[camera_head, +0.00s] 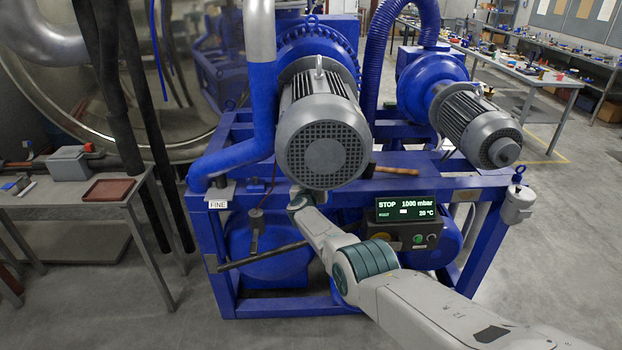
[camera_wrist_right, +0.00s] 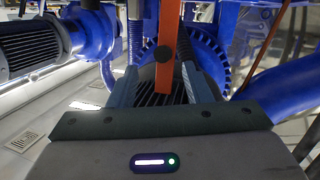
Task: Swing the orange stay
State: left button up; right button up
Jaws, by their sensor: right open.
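My right gripper (camera_wrist_right: 160,78) is open, with one dark finger on each side of the bar's lower part. I cannot tell whether either finger touches it. I cannot make out the stay in that view. My left gripper is in neither view.
The large motor (camera_head: 323,140) and a smaller motor (camera_head: 478,125) sit on a blue frame (camera_head: 205,235). A display (camera_head: 403,209) reads STOP, 1000 mbar. A hammer (camera_head: 393,170) lies on the frame's top. A side table (camera_head: 75,210) stands left; open floor lies right.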

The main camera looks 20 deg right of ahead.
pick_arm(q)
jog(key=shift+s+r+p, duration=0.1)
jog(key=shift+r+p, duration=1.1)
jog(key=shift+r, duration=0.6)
pick_arm(e)
jog(key=shift+v, duration=2.7)
jog(key=shift+r, duration=0.15)
jog(key=shift+c, duration=0.5)
